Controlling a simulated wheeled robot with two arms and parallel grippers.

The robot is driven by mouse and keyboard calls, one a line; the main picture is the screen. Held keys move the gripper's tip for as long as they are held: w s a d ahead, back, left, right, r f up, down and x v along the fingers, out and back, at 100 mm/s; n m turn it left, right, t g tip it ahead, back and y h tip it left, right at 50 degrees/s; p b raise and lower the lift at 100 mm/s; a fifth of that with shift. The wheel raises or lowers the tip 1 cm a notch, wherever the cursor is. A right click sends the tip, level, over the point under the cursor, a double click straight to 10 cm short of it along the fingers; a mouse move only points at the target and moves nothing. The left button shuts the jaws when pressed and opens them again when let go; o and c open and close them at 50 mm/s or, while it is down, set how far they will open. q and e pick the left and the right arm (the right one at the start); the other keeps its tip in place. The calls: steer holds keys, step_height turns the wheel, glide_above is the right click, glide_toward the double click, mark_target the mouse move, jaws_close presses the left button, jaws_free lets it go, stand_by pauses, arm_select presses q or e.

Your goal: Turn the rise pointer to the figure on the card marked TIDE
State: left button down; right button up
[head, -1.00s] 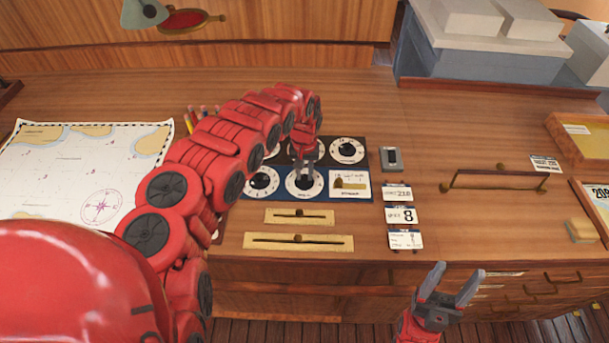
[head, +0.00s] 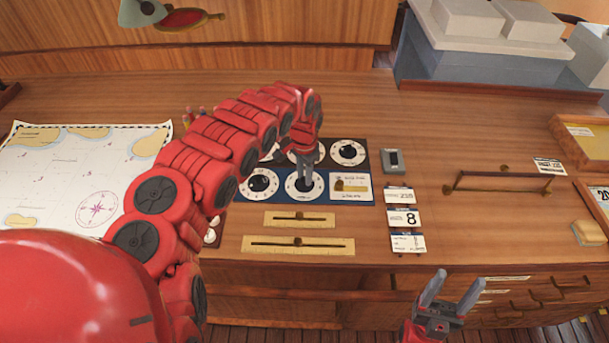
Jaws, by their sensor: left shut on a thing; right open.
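A dial panel on the desk has a dark upper part and a blue lower part (head: 335,198), with several round white dials. My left gripper (head: 305,178) points down over the lower middle dial (head: 305,195) and is shut on its dark knob, which it mostly hides. The figure the pointer shows is too small to read. Several small cards lie right of the panel: an upper one (head: 399,194), one with a large 8 (head: 404,218) and a lower one (head: 407,242). Their headings are too small to read surely. My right gripper (head: 451,288) is open and empty before the desk front.
Two brass slider plates (head: 300,220) (head: 298,245) lie in front of the panel. A chart (head: 75,170) lies at left. A grey switch box (head: 392,160) and a raised rail (head: 503,175) stand to the right. The desk behind the panel is mostly clear.

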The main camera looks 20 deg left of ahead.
arm_select(q)
steer(key=shift+m, duration=0.3)
steer(key=c, duration=0.6)
jaws_free()
steer(key=shift+c, duration=0.2)
steer(key=shift+w+r, duration=0.1)
steer(key=shift+r, duration=0.45)
step_height(320, 180, up, 16)
steer(key=b, duration=0.4)
steer(key=shift+r+b, duration=0.2)
steer(key=shift+b, duration=0.1)
